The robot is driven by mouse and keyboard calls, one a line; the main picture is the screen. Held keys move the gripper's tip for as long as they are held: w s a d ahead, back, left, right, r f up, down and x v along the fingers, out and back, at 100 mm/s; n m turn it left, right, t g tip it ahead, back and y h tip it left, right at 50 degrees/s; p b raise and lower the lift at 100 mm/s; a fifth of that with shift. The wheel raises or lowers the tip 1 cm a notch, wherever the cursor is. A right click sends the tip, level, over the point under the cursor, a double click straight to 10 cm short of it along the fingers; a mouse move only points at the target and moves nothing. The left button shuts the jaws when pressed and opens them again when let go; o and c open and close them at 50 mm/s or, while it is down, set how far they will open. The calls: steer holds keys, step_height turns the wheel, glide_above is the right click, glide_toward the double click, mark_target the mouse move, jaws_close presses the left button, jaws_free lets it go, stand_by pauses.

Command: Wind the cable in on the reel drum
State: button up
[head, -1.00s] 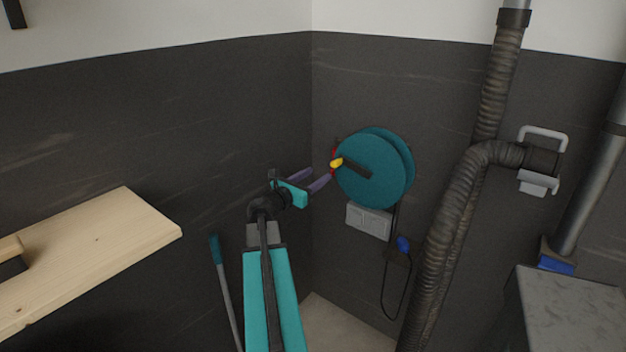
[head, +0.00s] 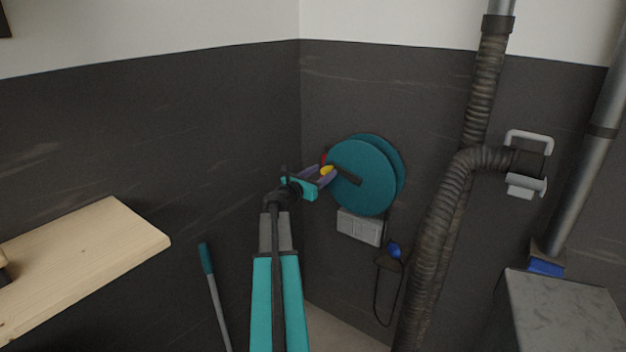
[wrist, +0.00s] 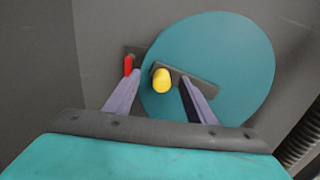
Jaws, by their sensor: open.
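The teal reel drum (head: 362,188) is mounted on the dark wall, with a black crank arm (head: 346,176) across its face. A yellow crank knob (head: 327,170) sits at the crank's left end. My gripper (head: 328,175) is open at the knob. In the wrist view the yellow knob (wrist: 162,80) shows between the two purple fingers, with gaps on both sides. A red lever (wrist: 128,65) shows beside the left finger. The black cable (head: 378,310) hangs in a loop below the drum, by a blue plug (head: 394,250).
A grey socket box (head: 359,227) is below the drum. A ribbed hose (head: 440,225) runs down to the right of the cable. A wooden board (head: 95,255) juts in at left, and a teal-handled rod (head: 206,260) leans nearby. A grey cabinet (head: 560,315) stands at right.

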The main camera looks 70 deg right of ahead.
steer(key=shift+x, duration=1.15)
steer(key=c, duration=1)
steer(key=shift+w+r, duration=0.1)
steer(key=o, duration=0.4)
steer(key=shift+o, duration=0.2)
